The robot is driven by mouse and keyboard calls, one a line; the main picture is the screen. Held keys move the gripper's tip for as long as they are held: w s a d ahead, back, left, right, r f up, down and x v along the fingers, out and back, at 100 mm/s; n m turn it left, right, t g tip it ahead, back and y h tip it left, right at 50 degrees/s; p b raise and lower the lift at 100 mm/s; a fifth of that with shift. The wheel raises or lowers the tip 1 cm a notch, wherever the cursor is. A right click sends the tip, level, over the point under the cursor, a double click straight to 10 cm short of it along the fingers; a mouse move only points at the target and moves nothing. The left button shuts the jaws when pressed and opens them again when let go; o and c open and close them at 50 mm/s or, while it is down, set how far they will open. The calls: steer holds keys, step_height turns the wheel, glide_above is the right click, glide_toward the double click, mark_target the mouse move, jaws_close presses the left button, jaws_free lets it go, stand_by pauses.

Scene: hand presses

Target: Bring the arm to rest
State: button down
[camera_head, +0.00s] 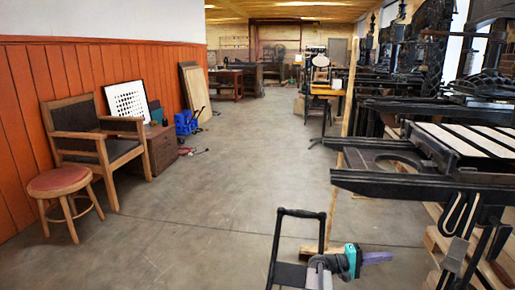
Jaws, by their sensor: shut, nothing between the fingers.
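My arm (326,263) shows at the bottom centre, folded low in grey and dark links with a teal part near its end. My gripper (385,257) is the purple end piece, pointing to the right. It is shut, with nothing held in it. It is over the concrete floor (230,180), left of the black presses, and apart from them in the picture. The lower part of my arm is cut off by the bottom edge.
Black hand presses (430,155) line the right side, their long beds reaching out towards the aisle. A wooden armchair (95,140), a round stool (60,182) and a small wooden cabinet (161,150) stand along the orange wall. The middle floor is clear.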

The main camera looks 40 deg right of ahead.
steer(key=w+a+f+n+t+p, duration=0.35)
steer(key=w+a+p, duration=0.25)
steer(key=w+a, duration=0.65)
steer(key=w+a+f+n+t+y+p, duration=0.1)
steer(key=w+a+f+t+p, duration=0.15)
steer(key=a, duration=0.45)
steer(key=w+a+f+n+t+y+p, duration=0.1)
steer(key=w+a+f+p, duration=0.1)
steer(key=w+a+p, duration=0.35)
steer(key=s+a+f+y+p, duration=0.2)
steer(key=s+a+f+y, duration=0.1)
steer(key=a, duration=1.1)
steer(key=s+a+f+n+y+p, duration=0.1)
steer(key=s+a+y, duration=0.4)
steer(key=a, duration=1)
steer(key=s+a+f+y+p, duration=0.4)
steer(key=s+a, duration=0.3)
steer(key=a, duration=0.7)
steer(key=shift+s+a+f+g+y+p, duration=0.2)
steer(key=shift+a+f+g+y+p, duration=0.2)
steer(key=shift+y+p, duration=0.15)
steer(key=shift+d, duration=0.15)
